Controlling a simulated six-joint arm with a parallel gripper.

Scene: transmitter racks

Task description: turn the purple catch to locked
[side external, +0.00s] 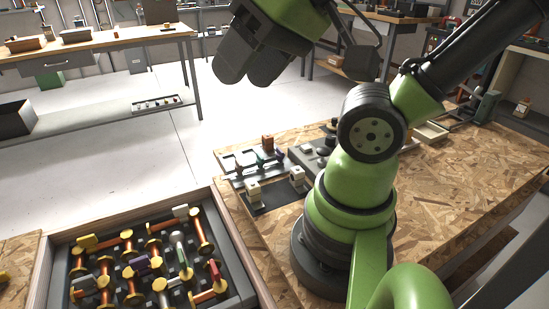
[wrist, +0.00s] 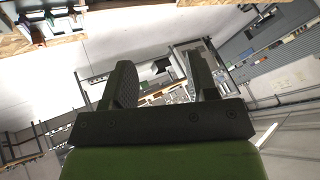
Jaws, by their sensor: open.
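The wrist view looks across the room and does not show the catch. In the side view, dark parts at the end of my arm hang high at the top middle, well above and away from the rack.
The rack has a raised wooden rim. A chipboard bench (side external: 460,185) at the right holds small fixtures (side external: 268,160). Open floor (side external: 150,140) lies behind the rack.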

